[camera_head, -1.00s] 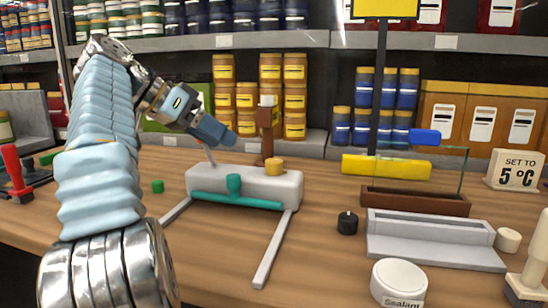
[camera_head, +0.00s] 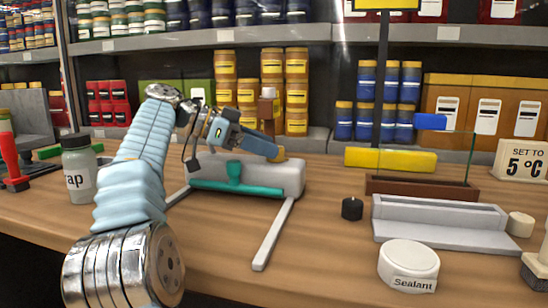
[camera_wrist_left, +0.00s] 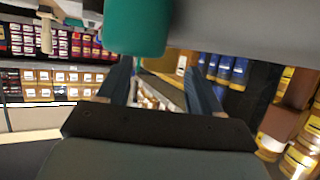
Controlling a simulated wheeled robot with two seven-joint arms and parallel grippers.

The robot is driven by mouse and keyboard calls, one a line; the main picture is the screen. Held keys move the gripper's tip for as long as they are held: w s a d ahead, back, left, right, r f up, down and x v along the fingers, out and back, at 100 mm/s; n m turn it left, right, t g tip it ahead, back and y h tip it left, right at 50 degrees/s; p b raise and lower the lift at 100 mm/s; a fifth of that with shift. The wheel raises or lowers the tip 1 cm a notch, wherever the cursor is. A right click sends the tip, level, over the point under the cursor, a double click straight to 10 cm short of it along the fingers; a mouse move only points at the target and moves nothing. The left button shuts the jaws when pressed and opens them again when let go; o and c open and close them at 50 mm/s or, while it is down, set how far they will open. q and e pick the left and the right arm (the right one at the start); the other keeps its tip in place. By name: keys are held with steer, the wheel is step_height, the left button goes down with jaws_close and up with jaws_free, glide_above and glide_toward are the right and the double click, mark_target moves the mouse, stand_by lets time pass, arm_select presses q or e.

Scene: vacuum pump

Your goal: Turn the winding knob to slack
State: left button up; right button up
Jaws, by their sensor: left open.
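A grey machine body (camera_head: 290,178) stands on the wooden bench, with two light bars reaching toward the front. A teal bar with an upright teal knob (camera_head: 234,172) lies along its front. I cannot tell which knob is the winding knob.
A brown post (camera_head: 267,108) rises behind the body. Right of it are a black knob-like piece (camera_head: 352,209), a grey tray (camera_head: 440,232) and a Sealant tub (camera_head: 408,262). A jar (camera_head: 79,170) stands left of my arm. The front middle bench is clear.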

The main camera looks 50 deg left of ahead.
mark_target(280, 158)
arm_select(q)
steer(key=shift+x, duration=1.4)
